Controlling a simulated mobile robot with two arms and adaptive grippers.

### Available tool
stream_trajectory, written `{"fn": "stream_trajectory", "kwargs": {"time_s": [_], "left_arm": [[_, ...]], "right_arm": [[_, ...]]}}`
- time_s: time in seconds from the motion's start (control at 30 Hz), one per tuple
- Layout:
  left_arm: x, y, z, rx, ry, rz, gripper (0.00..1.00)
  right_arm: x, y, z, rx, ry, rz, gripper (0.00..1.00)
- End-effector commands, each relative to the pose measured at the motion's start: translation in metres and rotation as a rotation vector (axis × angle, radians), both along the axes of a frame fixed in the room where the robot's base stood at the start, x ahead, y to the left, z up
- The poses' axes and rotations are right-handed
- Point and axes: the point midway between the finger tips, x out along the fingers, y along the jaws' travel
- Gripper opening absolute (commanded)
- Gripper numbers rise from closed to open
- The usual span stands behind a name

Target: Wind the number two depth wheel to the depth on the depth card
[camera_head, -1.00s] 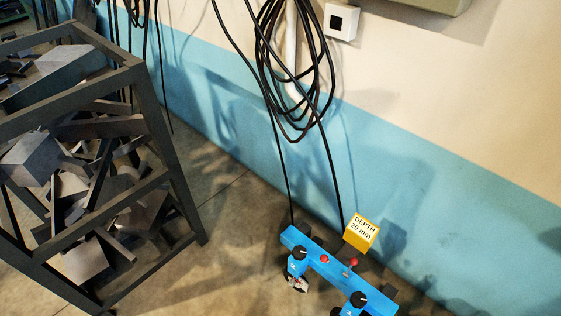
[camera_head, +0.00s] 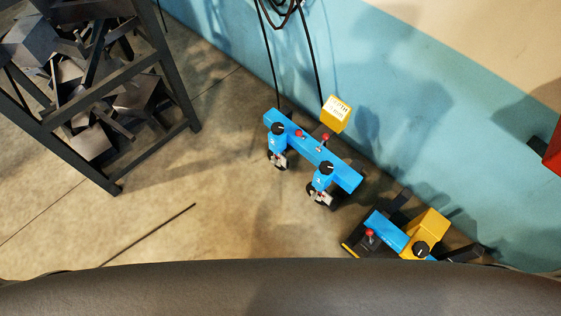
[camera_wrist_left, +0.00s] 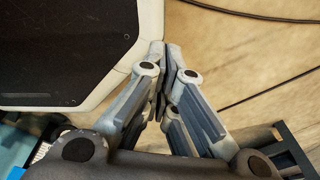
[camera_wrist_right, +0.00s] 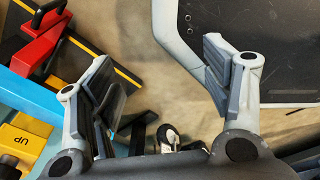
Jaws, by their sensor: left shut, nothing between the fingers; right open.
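The blue machine bar (camera_head: 345,172) lies low by the wall in the head view. It carries two blue units with black round knobs, an upper-left knob (camera_head: 278,128) and a lower-right knob (camera_head: 326,168); their number marks are too small to read surely. The yellow depth card (camera_head: 336,114) stands behind the bar; its figure is unclear now, but the earlier head frame reads "DEPTH 20 mm". My left gripper (camera_wrist_left: 165,62) is shut and empty beside my base. My right gripper (camera_wrist_right: 157,68) is open and empty. Neither gripper shows in the head view.
A dark metal rack (camera_head: 165,60) of scrap stands at left. A second blue and yellow machine (camera_head: 388,230) with a red-topped lever sits at lower right. The right wrist view shows a yellow block marked UP (camera_wrist_right: 22,140) and a red part (camera_wrist_right: 35,45). Floor left of the bar is mostly clear.

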Motion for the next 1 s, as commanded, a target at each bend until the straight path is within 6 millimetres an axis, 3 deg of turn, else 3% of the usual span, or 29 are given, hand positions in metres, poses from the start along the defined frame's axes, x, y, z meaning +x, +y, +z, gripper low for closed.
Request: {"fn": "stream_trajectory", "kwargs": {"time_s": [0.17, 0.53, 1.0], "left_arm": [[0.008, 0.002, 0.001, 0.001, -0.013, 0.002, 0.0], [-0.013, -0.005, -0.001, -0.005, 0.019, 0.0, 0.0], [-0.008, -0.007, -0.001, -0.008, 0.011, -0.002, 0.0]], "right_arm": [[0.008, 0.01, 0.0, 0.013, -0.011, -0.003, 0.72], [-0.023, 0.0, -0.002, -0.002, 0.038, 0.0, 0.72], [-0.008, -0.002, -0.001, -0.003, 0.015, 0.002, 0.72]]}}
